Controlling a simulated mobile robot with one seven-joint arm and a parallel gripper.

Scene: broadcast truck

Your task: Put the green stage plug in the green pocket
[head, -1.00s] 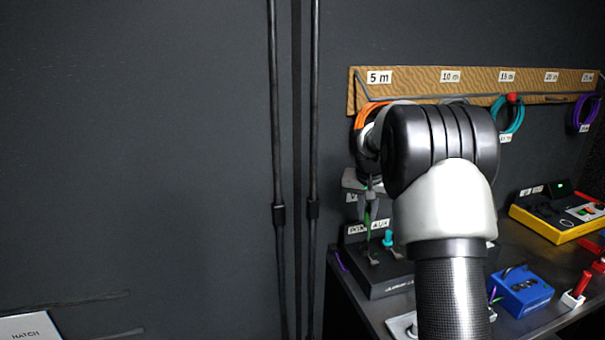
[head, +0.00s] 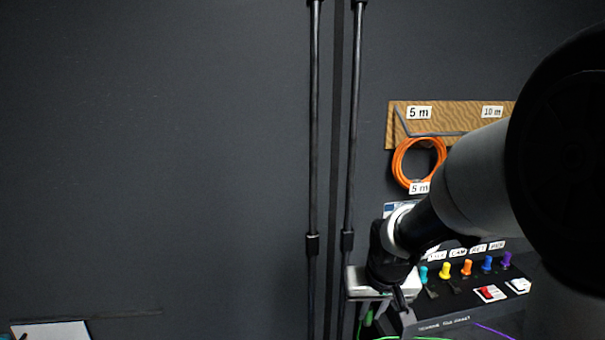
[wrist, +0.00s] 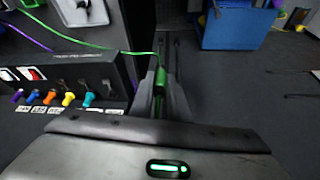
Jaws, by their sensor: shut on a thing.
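The green stage plug (wrist: 159,80) sits between the two fingers of my gripper (wrist: 160,72) in the wrist view, and the fingers are shut on it. A green cable (wrist: 100,46) trails from it to the upper left. In the head view my gripper (head: 371,312) is just left of the black plug panel, low in the picture. A bit of the green plug (head: 368,318) shows below the gripper's body, partly hidden. I cannot make out a green pocket in either view.
The black panel (head: 455,305) holds teal, yellow, orange, blue and purple plugs. An orange cable coil (head: 398,160) hangs under the label board. Two dark vertical poles stand close left of my gripper. A blue box (wrist: 235,27) stands on the floor, with open floor nearby.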

